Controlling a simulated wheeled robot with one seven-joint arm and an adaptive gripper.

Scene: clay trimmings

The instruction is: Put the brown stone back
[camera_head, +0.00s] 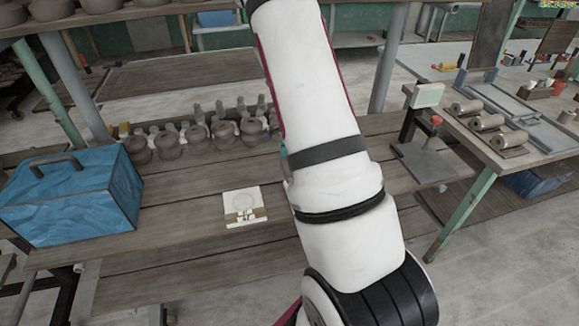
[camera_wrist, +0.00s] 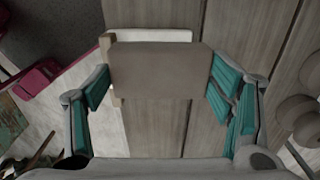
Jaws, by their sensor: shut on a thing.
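The brown stone (camera_wrist: 160,70), a plain grey-brown rectangular block, fills the space between my fingers in the wrist view. My gripper (camera_wrist: 160,78) is shut on it, with teal pads against its left and right sides. The planked bench top shows beneath. A white piece with a tan edge (camera_wrist: 150,35) shows just past the stone's far edge, partly hidden by it. I cannot tell whether the stone touches it. In the head view my arm hides the stone and nearly all of my gripper.
A blue box (camera_head: 70,195) stands left. Several clay pots (camera_head: 195,135) line the back. A small stand with a grey base (camera_head: 425,162) is right. Bare planks lie around the card.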

